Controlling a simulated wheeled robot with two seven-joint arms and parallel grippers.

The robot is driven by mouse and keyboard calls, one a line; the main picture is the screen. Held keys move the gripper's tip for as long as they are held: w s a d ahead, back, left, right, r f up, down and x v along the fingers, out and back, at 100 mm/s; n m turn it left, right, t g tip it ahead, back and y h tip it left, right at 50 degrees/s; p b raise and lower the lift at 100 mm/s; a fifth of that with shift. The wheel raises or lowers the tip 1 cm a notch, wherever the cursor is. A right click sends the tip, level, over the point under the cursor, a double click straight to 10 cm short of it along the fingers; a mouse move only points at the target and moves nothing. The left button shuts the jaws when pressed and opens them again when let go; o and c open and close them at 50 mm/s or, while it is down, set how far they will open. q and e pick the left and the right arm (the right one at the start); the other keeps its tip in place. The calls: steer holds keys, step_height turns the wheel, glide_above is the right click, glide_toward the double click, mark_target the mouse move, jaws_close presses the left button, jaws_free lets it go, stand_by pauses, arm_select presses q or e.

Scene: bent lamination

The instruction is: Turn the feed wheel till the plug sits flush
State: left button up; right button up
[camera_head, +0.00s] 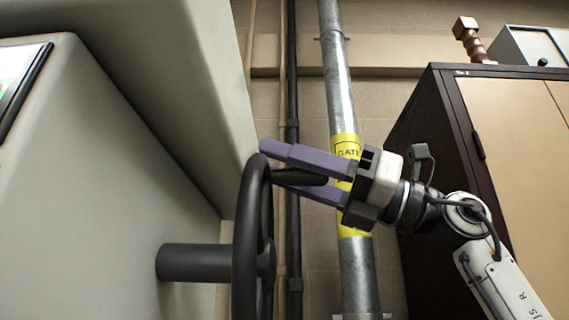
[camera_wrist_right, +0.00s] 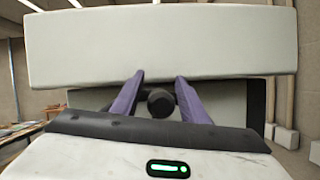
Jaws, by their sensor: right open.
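The feed wheel (camera_head: 252,240) is a black handwheel seen nearly edge-on in the head view, on a thick dark shaft (camera_head: 195,263) from the grey machine. Its black handle (camera_head: 300,177) sticks out to the right near the top of the rim. My right gripper (camera_head: 284,168), with purple fingers, is open around the handle, one finger above and one below. In the right wrist view the handle's round end (camera_wrist_right: 160,102) sits between the spread fingers (camera_wrist_right: 160,79), with gaps visible on both sides. My left gripper is out of view. I see no plug.
The pale grey machine housing (camera_head: 90,190) fills the left, with a screen (camera_head: 18,75) at its edge. Behind the gripper stand a metal pipe with a yellow GATE label (camera_head: 346,147) and a dark pipe (camera_head: 292,80). A brown cabinet (camera_head: 440,115) stands at right.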

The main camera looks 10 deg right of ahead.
steer(key=shift+c, duration=0.2)
jaws_close()
steer(key=shift+s, duration=0.15)
